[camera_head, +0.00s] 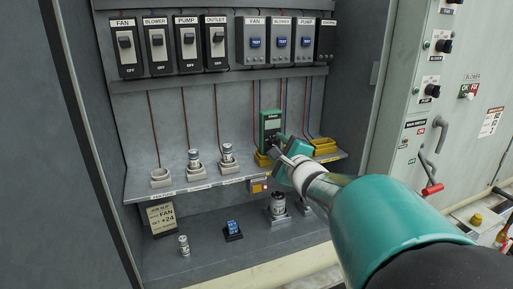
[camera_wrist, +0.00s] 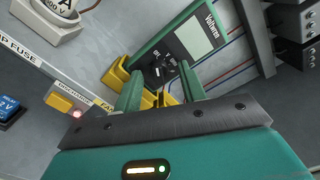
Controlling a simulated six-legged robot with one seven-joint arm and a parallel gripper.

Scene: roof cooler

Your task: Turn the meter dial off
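The green meter (camera_head: 271,124) leans upright in a yellow holder (camera_head: 263,159) on the cabinet's middle shelf. In the wrist view the meter (camera_wrist: 170,42) appears tilted, with its grey screen (camera_wrist: 195,36) at upper right and its black dial (camera_wrist: 157,72) lower down. My gripper (camera_wrist: 162,84) is open, its two green fingers apart and pointing at the dial, which shows between and just beyond the tips. I cannot tell whether the fingers touch the dial. In the head view my gripper (camera_head: 282,149) is at the meter's lower front and partly hides it.
Switches (camera_head: 158,45) and grey TEST boxes (camera_head: 254,42) line the upper row. Fuses (camera_head: 228,154) stand on the shelf left of the meter; an empty yellow holder (camera_head: 323,146) is to its right. Wires run behind the meter.

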